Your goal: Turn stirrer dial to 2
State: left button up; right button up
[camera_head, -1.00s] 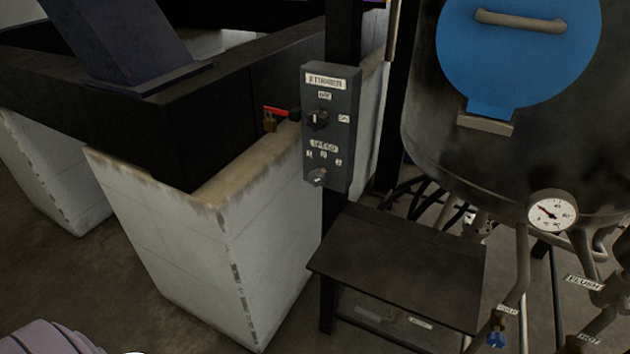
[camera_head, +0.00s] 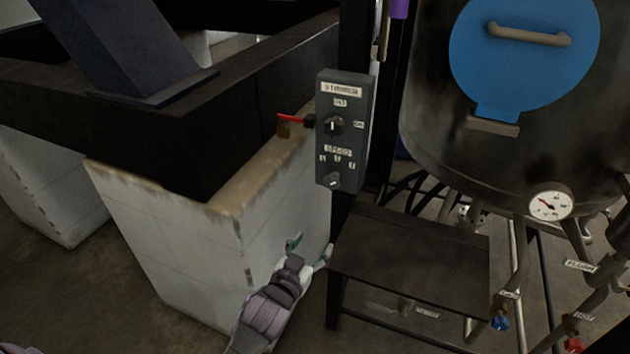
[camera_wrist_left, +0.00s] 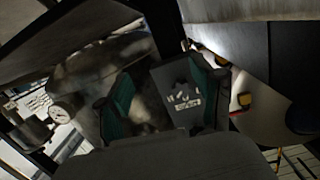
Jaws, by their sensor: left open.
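The grey stirrer box (camera_head: 347,98) is fixed to a dark post in the middle of the head view. Its lower knob, the speed dial (camera_head: 333,181), sits below the SPEED label and a row of number tags. I cannot tell for sure which number it points at. The upper off/on knob (camera_head: 333,125) is above it. My left gripper (camera_head: 309,250) is open and empty, lower than the box and apart from it. In the left wrist view its fingers (camera_wrist_left: 166,101) are spread, with the box (camera_wrist_left: 190,88) showing upside down between and beyond them. My right gripper is not in view.
A white wall (camera_head: 215,250) with a dark beam on top stands left of the box. A red-handled part (camera_head: 290,119) is close beside the box. A dark table (camera_head: 412,255) is at lower right, before a tank with a gauge (camera_head: 550,205).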

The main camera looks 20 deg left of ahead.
pick_arm(q)
jog(key=t, duration=0.2)
send_near(330, 186)
jog(key=w+p, duration=0.1)
jog(key=w, duration=0.9)
jog(key=shift+d+r+p, duration=0.15)
jog(key=shift+r+p, duration=0.05)
jog(key=shift+p, duration=0.2)
jog(key=shift+w, duration=0.4)
jog(key=c, duration=1.1)
jog(key=shift+c, duration=0.2)
